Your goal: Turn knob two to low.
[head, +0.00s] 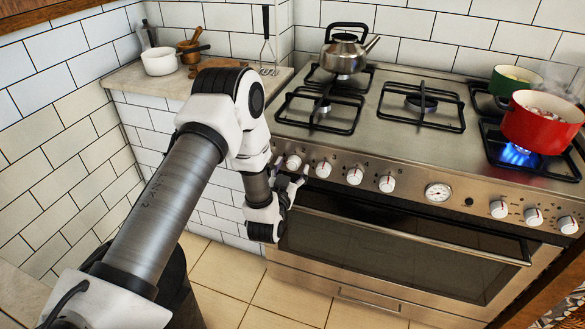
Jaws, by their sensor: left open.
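The stove (415,130) carries a row of white knobs on its steel front panel. Counting from the left, the second knob (323,169) has a clear view and a small red mark; its exact setting is too small to read. The leftmost knob (293,162) is just above my left gripper (292,188). My left gripper is open, below and left of the second knob, in front of the panel's left end. It appears apart from the second knob; whether it touches the leftmost one I cannot tell. My right gripper is out of view.
A blue flame (516,156) burns beneath the red pot (541,121); a green pot (515,79) stands behind it. A kettle (343,54) sits on the back left burner. The oven handle (420,240) juts out below the knobs. A white saucepan (160,61) stands on the left counter.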

